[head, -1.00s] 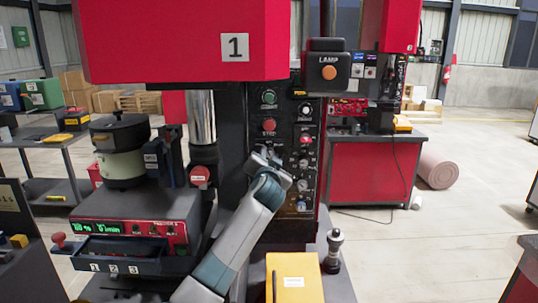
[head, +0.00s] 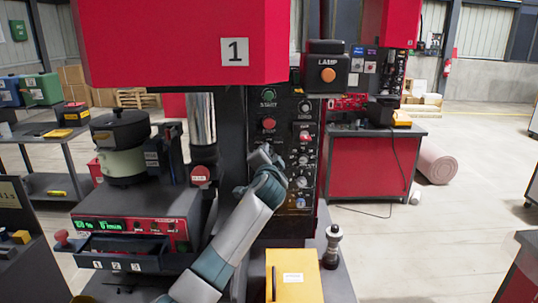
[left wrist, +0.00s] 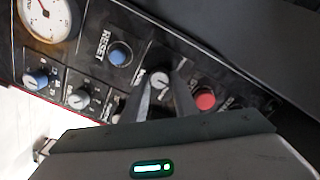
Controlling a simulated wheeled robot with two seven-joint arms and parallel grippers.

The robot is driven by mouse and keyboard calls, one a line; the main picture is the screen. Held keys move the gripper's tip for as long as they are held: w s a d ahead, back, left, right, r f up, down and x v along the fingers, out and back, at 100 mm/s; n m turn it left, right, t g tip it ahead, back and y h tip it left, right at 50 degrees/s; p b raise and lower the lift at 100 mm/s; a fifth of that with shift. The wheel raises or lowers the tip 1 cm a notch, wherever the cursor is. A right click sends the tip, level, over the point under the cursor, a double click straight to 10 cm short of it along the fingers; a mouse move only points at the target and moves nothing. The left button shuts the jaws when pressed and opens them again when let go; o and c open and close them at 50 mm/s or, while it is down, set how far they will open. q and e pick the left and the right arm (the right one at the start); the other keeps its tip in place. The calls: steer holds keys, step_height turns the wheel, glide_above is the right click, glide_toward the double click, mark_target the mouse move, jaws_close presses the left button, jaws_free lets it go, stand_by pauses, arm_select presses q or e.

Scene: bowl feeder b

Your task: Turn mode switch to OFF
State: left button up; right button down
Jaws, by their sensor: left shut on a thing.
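The mode switch, a small rotary knob (left wrist: 161,81), sits on the black control panel (head: 287,118). In the left wrist view a label, partly hidden, stands just left of it. My left gripper (left wrist: 160,92) has one finger on each side of the knob and is shut on it. In the head view the left gripper (head: 266,156) is at the panel just below the red stop button (head: 269,124), and it hides the switch there. The pointer's setting cannot be read. My right gripper is not in view.
Close to the gripper are the red button (left wrist: 204,98), the blue RESET button (left wrist: 120,54) and other knobs (left wrist: 79,98). A column of knobs (head: 305,137) runs to the right in the head view. A yellow box (head: 292,276) stands below the panel.

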arm_select(q)
steer(key=o, duration=1.1)
steer(key=shift+c, duration=0.2)
steer(key=shift+s, duration=0.2)
steer(key=s+b, duration=0.5)
steer(key=s, duration=1.2)
steer(key=shift+a+r, duration=0.2)
steer(key=shift+s+f, duration=0.1)
